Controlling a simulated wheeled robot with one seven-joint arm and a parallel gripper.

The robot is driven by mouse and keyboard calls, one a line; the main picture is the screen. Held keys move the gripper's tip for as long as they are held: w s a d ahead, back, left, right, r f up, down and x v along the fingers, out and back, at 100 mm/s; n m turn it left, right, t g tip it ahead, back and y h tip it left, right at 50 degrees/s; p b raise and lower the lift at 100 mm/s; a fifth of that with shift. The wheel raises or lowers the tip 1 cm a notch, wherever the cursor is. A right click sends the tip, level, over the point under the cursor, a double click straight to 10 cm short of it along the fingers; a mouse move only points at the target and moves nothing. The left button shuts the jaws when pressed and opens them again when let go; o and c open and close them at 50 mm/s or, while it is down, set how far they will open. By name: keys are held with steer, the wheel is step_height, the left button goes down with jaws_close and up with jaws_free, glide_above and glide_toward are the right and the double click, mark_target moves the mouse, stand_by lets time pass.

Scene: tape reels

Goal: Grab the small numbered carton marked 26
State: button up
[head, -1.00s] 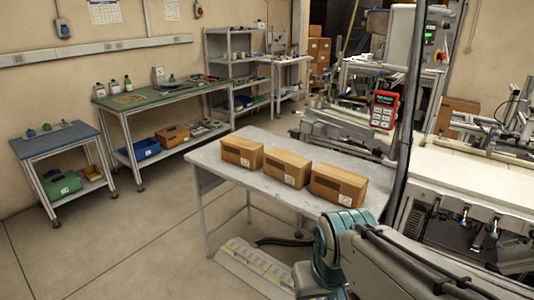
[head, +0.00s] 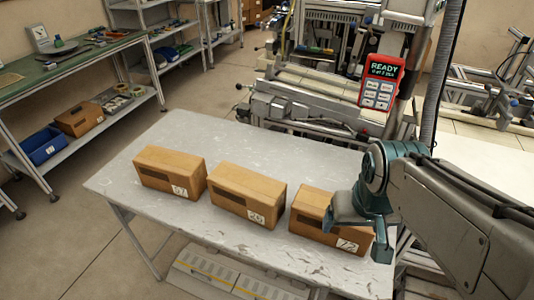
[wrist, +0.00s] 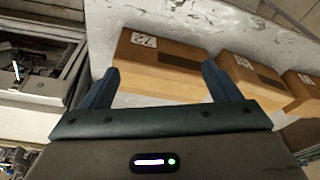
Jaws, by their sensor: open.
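Three brown cardboard cartons stand in a row on a grey table (head: 255,150). The middle carton (head: 243,190) has a white label that appears to read 26. The left carton (head: 168,170) appears marked 57 and the right carton (head: 310,203) 72. My gripper (head: 345,217) is open and empty, over the right carton and partly hiding it. In the wrist view, my gripper (wrist: 160,82) has its two fingers apart, with the right-hand carton (wrist: 158,52) beyond them. The middle carton (wrist: 256,77) lies right of the fingers there, and the left carton (wrist: 303,88) is at the picture's edge.
A red handheld device (head: 381,82) showing READY stands behind the table, beside a dark vertical post. A green-topped bench (head: 60,68) with a blue bin (head: 43,146) below is at the left. The table behind the cartons is clear.

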steer(key=shift+o, duration=1.2)
steer(key=w+a+r+n+g+p, duration=0.1)
steer(key=w+a+r+n, duration=0.1)
steer(key=w+a+n, duration=0.3)
steer(key=w+a, duration=0.1)
steer(key=w, duration=0.3)
steer(key=shift+w+a+r, duration=0.15)
steer(key=shift+a+r, duration=0.1)
steer(key=shift+r, duration=0.15)
steer(key=n+g+p, duration=0.2)
steer(key=n, duration=0.6)
glide_above(246, 181)
step_height(246, 181, down, 4)
steer(key=shift+w+d+r, duration=0.1)
step_height(246, 181, down, 8)
steer(key=shift+r+p, duration=0.1)
steer(key=shift+p, duration=0.35)
steer(key=shift+f+p, duration=0.75)
steer(key=shift+f, duration=2.2)
steer(key=shift+c, duration=0.3)
steer(key=c, duration=1.2)
